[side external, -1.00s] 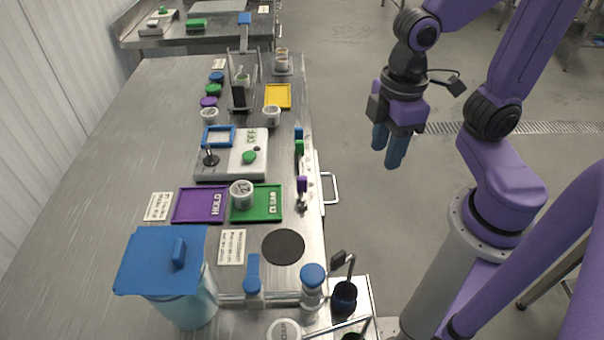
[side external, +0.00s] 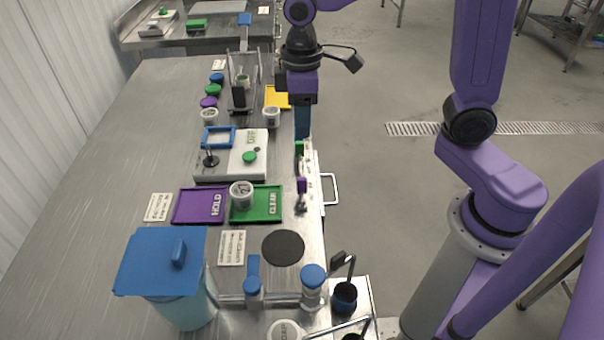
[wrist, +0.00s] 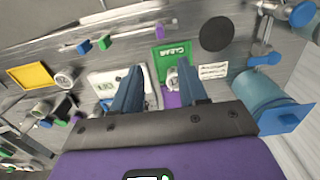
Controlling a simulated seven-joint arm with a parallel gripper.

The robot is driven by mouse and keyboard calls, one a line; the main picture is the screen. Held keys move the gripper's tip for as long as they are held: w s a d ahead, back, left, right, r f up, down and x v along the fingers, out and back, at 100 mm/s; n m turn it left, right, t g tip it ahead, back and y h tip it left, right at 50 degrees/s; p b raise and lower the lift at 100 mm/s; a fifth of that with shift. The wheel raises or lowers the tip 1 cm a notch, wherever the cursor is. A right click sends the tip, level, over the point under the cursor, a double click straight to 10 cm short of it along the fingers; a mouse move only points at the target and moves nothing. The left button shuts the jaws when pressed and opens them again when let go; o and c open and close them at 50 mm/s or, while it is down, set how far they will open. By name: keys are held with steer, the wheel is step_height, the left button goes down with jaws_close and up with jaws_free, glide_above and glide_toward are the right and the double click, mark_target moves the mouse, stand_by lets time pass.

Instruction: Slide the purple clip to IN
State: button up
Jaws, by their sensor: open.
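The purple clip (side external: 301,185) sits on a rail along the table's right edge, the nearest of the clips in the side view. It also shows near the top of the wrist view (wrist: 160,30). The green clip (side external: 299,148) is farther back on the rail and shows in the wrist view (wrist: 105,42). The blue clip (wrist: 84,47) is beside the green one and is hidden behind my fingers in the side view. My gripper (side external: 302,122) is open and empty, fingers pointing down, near the rail's far end. In the wrist view its fingers (wrist: 159,72) are spread apart. No IN marking is readable.
A white box with a green button (side external: 249,157) stands left of the rail. A purple HOLD tray (side external: 190,205) and green CLEAR tray (side external: 268,212) lie nearer, with a cup (side external: 241,194) on the green one. A drawer handle (side external: 334,188) sticks out right of the rail.

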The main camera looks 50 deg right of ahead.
mark_target(302, 178)
step_height(302, 178, down, 15)
steer(key=shift+f, duration=0.2)
stand_by(0.3)
jaws_close()
